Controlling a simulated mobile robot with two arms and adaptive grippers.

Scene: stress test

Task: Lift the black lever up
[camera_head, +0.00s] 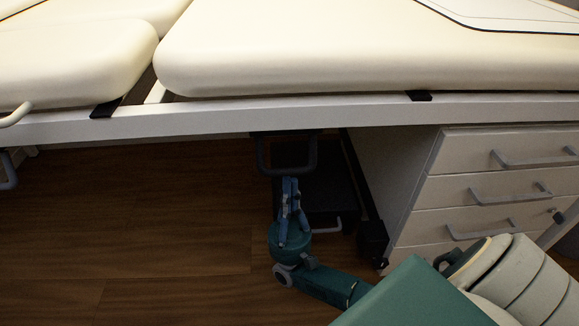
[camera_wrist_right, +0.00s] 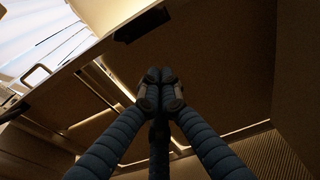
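The black lever (camera_head: 263,155), a dark loop-shaped handle, hangs under the bed's white frame near the middle of the head view. My right gripper (camera_head: 290,181) points up from below, with its blue fingertips overlapping or just in front of the loop's lower bar; I cannot tell if they touch. In the right wrist view its fingers (camera_wrist_right: 161,78) meet at the tips, with nothing visible between them. A dark block (camera_wrist_right: 142,25) lies beyond the tips there; I cannot tell whether it is the lever. My left gripper is not in view.
The cream-padded bed (camera_head: 350,55) and its white frame (camera_head: 200,120) span above. A white drawer cabinet (camera_head: 480,190) stands at right. A dark box (camera_head: 330,195) is behind my right gripper. Wooden floor (camera_head: 120,230) is clear at left.

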